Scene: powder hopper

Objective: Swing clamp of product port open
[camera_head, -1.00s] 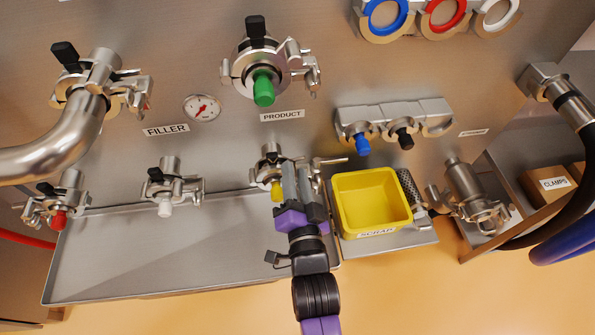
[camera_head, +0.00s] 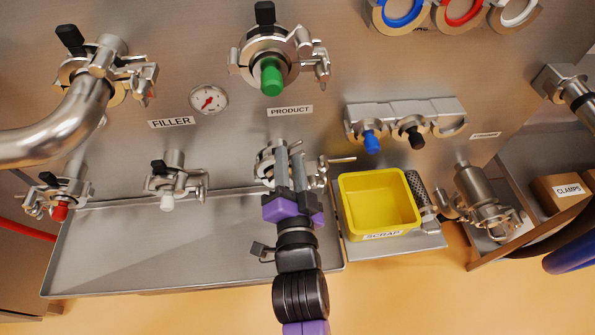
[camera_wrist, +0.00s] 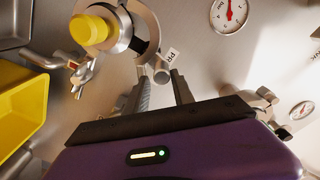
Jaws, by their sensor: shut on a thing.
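The PRODUCT label (camera_head: 290,111) sits on the steel panel between an upper port with a green plug (camera_head: 271,77) and a lower port (camera_head: 266,165). My gripper (camera_head: 289,160) is at the lower port, its fingers pointing up at the clamp. In the wrist view, the fingers (camera_wrist: 158,80) are closed around a small metal clamp part (camera_wrist: 161,72), mostly hidden. A yellow plug (camera_wrist: 90,29) sits in a metal ring (camera_wrist: 148,28) up and left of the fingers. My gripper hides this plug in the head view. I cannot tell how far the clamp is swung.
A yellow scrap bin (camera_head: 380,205) stands close right of my gripper. A metal tray (camera_head: 130,270) lies below the ports. A white-plugged port (camera_head: 168,203) is to the left. A clamp handle (camera_head: 342,159) juts out to the right. Blue and black plugs hang on a rack (camera_head: 425,108).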

